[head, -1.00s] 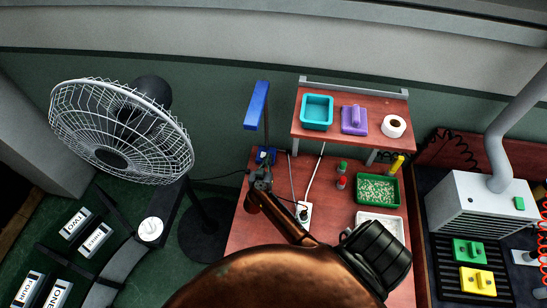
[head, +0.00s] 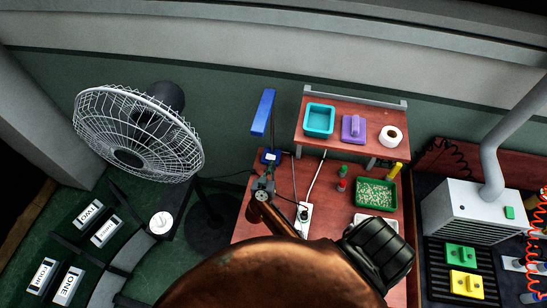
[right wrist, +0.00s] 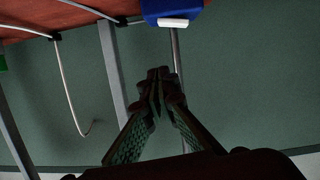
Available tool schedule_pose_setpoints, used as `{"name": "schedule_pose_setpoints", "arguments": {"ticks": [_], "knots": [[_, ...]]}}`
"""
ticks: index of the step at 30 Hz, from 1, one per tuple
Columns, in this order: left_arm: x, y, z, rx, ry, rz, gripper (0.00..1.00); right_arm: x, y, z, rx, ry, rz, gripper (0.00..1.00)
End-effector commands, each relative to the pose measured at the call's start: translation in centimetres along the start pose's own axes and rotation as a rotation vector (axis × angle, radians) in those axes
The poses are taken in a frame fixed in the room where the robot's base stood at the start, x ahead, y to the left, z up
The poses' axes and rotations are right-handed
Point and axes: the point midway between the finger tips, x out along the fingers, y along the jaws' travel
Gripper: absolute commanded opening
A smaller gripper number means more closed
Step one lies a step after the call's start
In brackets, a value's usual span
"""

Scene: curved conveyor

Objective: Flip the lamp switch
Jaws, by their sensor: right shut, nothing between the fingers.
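The blue desk lamp (head: 262,112) stands at the left back of the red-brown table, with its long blue head on a thin post. Its blue base (head: 270,157) carries a small white switch. In the right wrist view the base (right wrist: 160,10) is at the top edge and the white switch (right wrist: 173,23) faces the camera. My right gripper (head: 264,181) is just in front of the base in the head view. In the right wrist view the shut, empty fingertips (right wrist: 158,74) are apart from the switch in the picture. I cannot tell the switch's position. My left gripper is out of view.
A power strip (head: 304,215) with cables lies right of my right gripper. A green tray (head: 375,194) and small bottles are further right. A shelf (head: 310,142) stands behind, and a large fan (head: 135,135) stands left of the table.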

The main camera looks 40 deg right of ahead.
Motion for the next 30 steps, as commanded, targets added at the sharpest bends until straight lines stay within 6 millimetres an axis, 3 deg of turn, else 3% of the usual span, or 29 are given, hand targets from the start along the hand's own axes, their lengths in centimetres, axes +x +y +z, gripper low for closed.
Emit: {"name": "schedule_pose_setpoints", "arguments": {"ticks": [3, 9, 30], "knots": [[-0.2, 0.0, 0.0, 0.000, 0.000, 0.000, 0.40, -1.9, 0.2, 0.0, 0.000, -0.001, 0.001, 0.00], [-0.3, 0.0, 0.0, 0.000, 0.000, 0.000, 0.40, -3.3, 0.3, 0.0, 0.000, 0.000, 0.001, 0.00], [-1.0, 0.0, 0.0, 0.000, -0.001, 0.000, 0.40, -3.5, 0.3, -0.7, 0.000, 0.001, 0.001, 0.00]]}}
